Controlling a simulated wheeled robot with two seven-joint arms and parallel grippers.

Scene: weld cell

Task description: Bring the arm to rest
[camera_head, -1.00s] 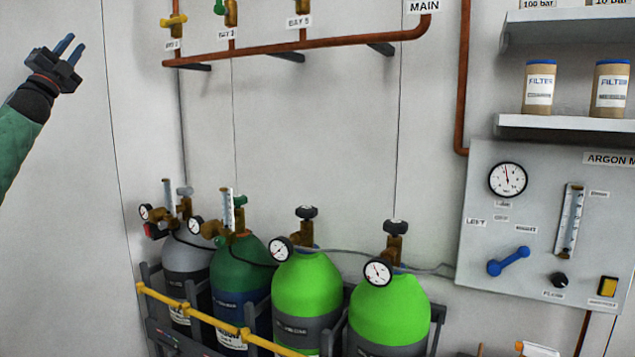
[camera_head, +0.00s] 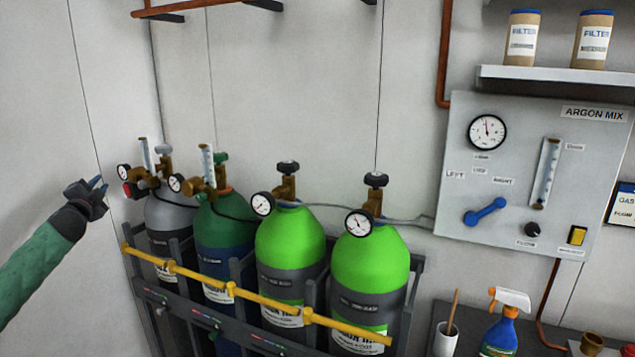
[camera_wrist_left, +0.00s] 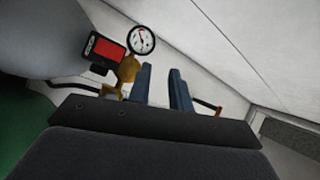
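My left arm comes in from the left in the head view, in a green sleeve. Its left gripper (camera_head: 98,186) is in front of the bare wall, left of the cylinder regulators. In the left wrist view the two blue fingers (camera_wrist_left: 162,88) stand apart with nothing between them. A gauge (camera_wrist_left: 141,40) and a red-faced box (camera_wrist_left: 108,48) on a brass regulator show just left of the fingers in that view; I cannot tell how far off they are. My right gripper is not in view.
A rack with a yellow bar (camera_head: 231,289) holds a grey cylinder (camera_head: 168,222), a dark green one (camera_head: 222,232) and two bright green ones (camera_head: 290,240). An argon panel (camera_head: 520,220) hangs at right. A spray bottle (camera_head: 500,331) stands below it. The left wall is clear.

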